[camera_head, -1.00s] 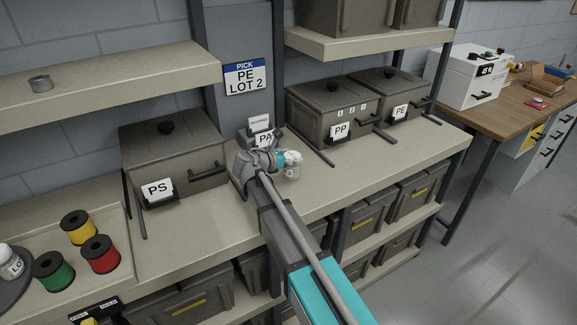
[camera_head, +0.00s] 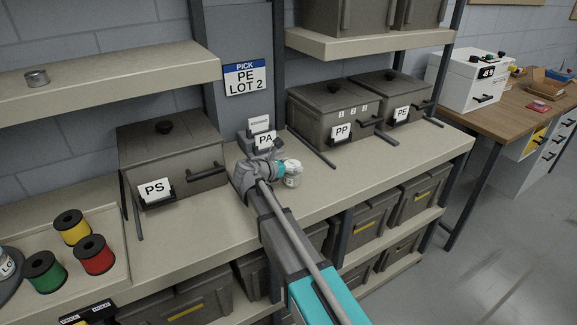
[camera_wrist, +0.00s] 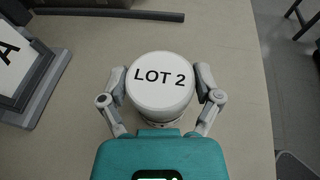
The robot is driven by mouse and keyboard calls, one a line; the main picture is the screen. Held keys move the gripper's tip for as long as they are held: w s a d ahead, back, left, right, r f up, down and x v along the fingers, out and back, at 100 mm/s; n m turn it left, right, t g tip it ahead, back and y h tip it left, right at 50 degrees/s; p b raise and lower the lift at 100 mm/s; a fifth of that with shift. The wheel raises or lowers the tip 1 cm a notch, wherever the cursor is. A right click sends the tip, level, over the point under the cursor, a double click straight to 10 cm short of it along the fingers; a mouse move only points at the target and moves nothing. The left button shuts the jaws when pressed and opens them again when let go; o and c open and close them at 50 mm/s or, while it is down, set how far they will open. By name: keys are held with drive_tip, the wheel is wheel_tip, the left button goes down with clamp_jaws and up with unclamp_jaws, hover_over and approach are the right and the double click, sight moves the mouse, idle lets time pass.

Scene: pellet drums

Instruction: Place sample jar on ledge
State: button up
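The sample jar (camera_head: 291,174) is a small white-lidded jar at the middle of the head view, over the beige ledge (camera_head: 330,178) in front of the PA card. The wrist view shows its round lid (camera_wrist: 161,80) from above, marked LOT 2. My gripper (camera_wrist: 161,82) has a finger on each side of the jar and is shut on it. In the head view my gripper (camera_head: 279,170) reaches in from the lower right and partly hides the jar. The jar looks upright. I cannot tell whether its base touches the ledge.
The PA card holder (camera_head: 264,141) stands close behind the jar. A PS bin (camera_head: 175,165) is at left, PP (camera_head: 335,108) and PE (camera_head: 395,95) bins at right. Spools (camera_head: 95,254) sit at lower left. The ledge right of the jar is clear.

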drive_tip(key=shift+o, duration=0.6)
drive_tip(key=shift+r, duration=0.25)
drive_tip(key=p+v, duration=0.3)
drive_tip(key=v, duration=0.9)
drive_tip(key=shift+p, duration=0.4)
drive_tip(key=shift+w+d, duration=0.1)
